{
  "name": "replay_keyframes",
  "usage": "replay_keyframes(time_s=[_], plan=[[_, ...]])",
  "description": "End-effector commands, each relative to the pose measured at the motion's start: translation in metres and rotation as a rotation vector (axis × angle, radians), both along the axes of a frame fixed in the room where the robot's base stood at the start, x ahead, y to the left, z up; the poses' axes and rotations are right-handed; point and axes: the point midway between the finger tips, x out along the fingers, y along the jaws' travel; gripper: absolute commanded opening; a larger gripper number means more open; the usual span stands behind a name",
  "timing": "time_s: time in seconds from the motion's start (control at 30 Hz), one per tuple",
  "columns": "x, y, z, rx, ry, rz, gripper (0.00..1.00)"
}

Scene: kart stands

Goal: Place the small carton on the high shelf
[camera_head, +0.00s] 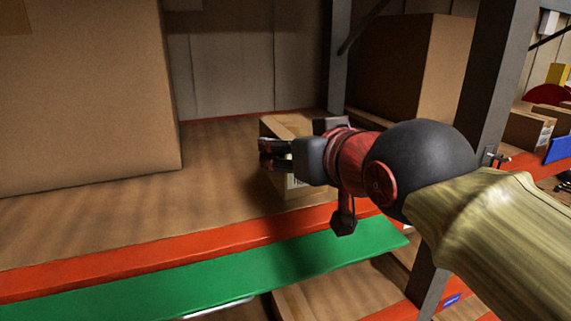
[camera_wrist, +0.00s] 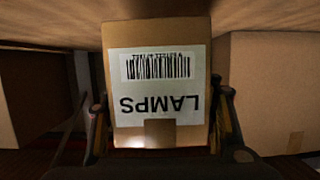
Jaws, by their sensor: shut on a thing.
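The small carton (camera_wrist: 126,132) is brown, with a white label reading LAMPS and a barcode, upside down in the wrist view. My gripper (camera_wrist: 163,125) has a finger on each side of it and is shut on it. In the head view the carton (camera_head: 290,126) is at the front right part of the wooden shelf (camera_head: 215,215), behind my gripper (camera_head: 268,153), which hides much of it. It is over the shelf board near the red front beam (camera_head: 130,258). I cannot tell whether its base touches the board.
A large brown box (camera_head: 85,90) stands on the shelf at the left. Another large box (camera_head: 415,65) is behind the dark rack post (camera_head: 490,75) at the right. A green strip (camera_head: 250,268) runs below the red beam. Bare board lies between the left box and the carton.

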Motion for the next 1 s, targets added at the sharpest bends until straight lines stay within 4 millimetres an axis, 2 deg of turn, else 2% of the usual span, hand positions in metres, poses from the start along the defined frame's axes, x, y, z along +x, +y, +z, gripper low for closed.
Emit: replay_keyframes(time_s=[0.13,0.43,0.9,0.93,1.0], plan=[[0.005,0.003,-0.006,0.001,-0.002,0.000,0.15],[0.009,0.006,-0.039,0.001,-0.003,0.001,0.15],[0.009,0.006,-0.047,0.001,-0.004,0.001,0.15],[0.010,0.006,-0.048,0.000,0.000,0.001,0.57],[0.010,0.006,-0.047,0.000,0.000,0.001,0.61]])
